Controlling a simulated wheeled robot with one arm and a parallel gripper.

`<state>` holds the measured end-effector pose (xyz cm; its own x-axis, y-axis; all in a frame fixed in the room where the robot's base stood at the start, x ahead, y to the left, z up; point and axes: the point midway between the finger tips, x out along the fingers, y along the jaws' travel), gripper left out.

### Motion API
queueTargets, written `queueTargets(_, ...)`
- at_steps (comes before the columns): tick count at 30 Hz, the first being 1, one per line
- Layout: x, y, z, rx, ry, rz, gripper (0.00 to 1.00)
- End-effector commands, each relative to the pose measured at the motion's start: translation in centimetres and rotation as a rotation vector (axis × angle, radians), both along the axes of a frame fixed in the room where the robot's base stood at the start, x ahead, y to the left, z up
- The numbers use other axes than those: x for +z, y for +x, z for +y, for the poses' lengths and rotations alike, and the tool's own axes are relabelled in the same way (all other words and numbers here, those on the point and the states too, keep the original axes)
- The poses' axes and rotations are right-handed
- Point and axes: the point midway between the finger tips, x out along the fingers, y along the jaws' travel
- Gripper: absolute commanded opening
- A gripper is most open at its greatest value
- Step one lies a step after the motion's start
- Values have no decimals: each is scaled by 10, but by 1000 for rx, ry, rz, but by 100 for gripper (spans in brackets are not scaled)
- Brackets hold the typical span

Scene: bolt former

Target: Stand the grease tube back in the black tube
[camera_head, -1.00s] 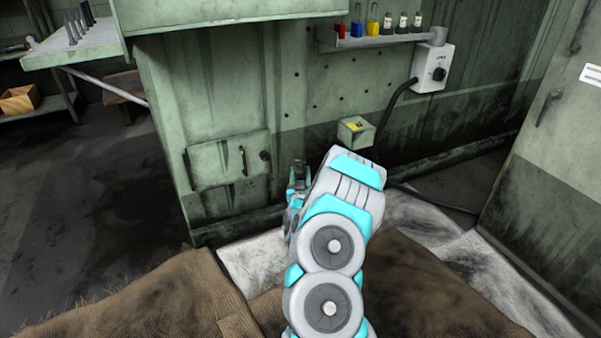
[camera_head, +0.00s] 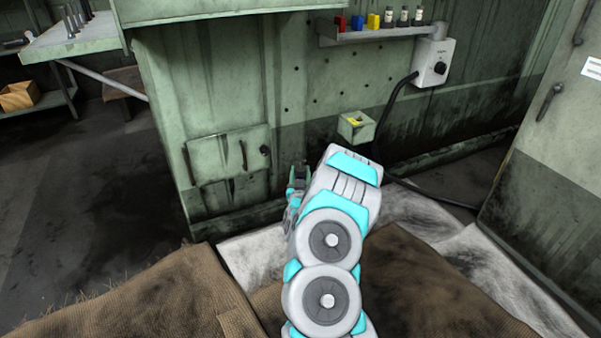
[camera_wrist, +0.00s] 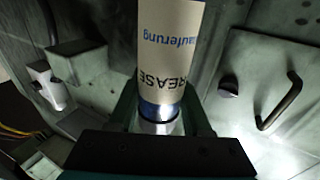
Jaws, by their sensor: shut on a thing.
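The grease tube (camera_wrist: 170,40) is a pale cylinder with blue and black lettering, and its dark and silver lower end shows in the wrist view. My gripper (camera_wrist: 162,108) is shut on it near that end, with a finger on either side. In the head view my gripper (camera_head: 298,182) is small and partly hidden by my arm, in front of the green machine's lower front. The grease tube cannot be made out there. I cannot make out the black tube in either view.
A shelf (camera_head: 375,35) with small coloured blocks and bottles is on the green machine wall. A white switch box (camera_head: 433,62) with a cable hangs beside it. A small green box (camera_head: 355,127) sticks out below. A panel with a handle (camera_head: 243,155) is left of my gripper.

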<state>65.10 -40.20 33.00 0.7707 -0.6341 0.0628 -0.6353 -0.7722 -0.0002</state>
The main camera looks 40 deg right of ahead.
Motion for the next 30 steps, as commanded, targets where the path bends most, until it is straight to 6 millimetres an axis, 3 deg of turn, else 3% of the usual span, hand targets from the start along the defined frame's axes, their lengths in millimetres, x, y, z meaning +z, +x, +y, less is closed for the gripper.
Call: queueTargets(30,-22,0,0,0,-2,-1,0)
